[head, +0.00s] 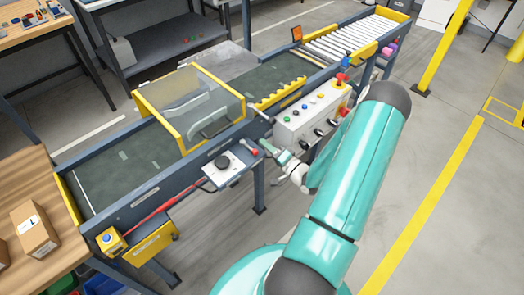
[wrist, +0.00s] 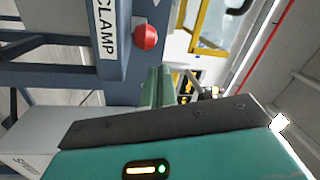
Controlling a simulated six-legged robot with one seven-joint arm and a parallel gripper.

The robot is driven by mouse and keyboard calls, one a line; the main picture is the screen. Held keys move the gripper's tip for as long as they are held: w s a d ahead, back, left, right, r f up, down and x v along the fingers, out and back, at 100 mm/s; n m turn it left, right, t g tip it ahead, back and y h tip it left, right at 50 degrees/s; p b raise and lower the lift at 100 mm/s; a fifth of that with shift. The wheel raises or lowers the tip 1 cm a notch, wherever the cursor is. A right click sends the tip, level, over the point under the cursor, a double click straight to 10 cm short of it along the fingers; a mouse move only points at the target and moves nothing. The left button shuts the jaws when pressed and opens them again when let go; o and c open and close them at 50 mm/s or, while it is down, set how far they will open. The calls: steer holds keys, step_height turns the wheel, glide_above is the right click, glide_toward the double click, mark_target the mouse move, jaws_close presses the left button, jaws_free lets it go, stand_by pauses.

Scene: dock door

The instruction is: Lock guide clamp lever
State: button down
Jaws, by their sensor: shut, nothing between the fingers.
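The clamp's red ball knob (head: 254,152) shows in the head view at the right end of a grey plate on the conveyor's near side. In the wrist view the red knob (wrist: 146,37) sits beside a white label reading CLAMP (wrist: 107,28). The lever arm behind the knob is mostly hidden, so I cannot tell its angle. My gripper (head: 265,145) is just right of the knob in the head view. Its green fingers (wrist: 158,84) are together and empty, below the knob in the wrist view, with a gap showing between them and the knob.
The grey plate (head: 224,166) carries a black dial. A grey control box (head: 312,118) with several buttons and knobs stands close to the right of my gripper. A yellow-framed clear guard (head: 190,105) spans the belt. A carton (head: 35,230) lies on the wooden table at left.

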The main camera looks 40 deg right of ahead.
steer(key=s, duration=0.9)
steer(key=shift+s+f, duration=0.35)
steer(key=w+a+r+n+g+y, duration=0.2)
steer(key=a+r+n+g+y, duration=0.3)
steer(key=a+r+g, duration=0.45)
steer(key=w+a+r+n+g+y, duration=0.2)
steer(key=a+r+n+g+y, duration=0.35)
steer(key=a, duration=0.75)
steer(key=s+a+r+h, duration=0.2)
steer(key=r+h, duration=0.2)
steer(key=r, duration=0.1)
steer(key=s+a+r+n+h, duration=0.1)
steer(key=s+a+r+h, duration=0.2)
steer(key=r, duration=0.3)
steer(key=s+a+r+n+t+h, duration=0.1)
steer(key=s+a+r+h, duration=0.2)
steer(key=r+h, duration=0.2)
steer(key=shift+r, duration=0.45)
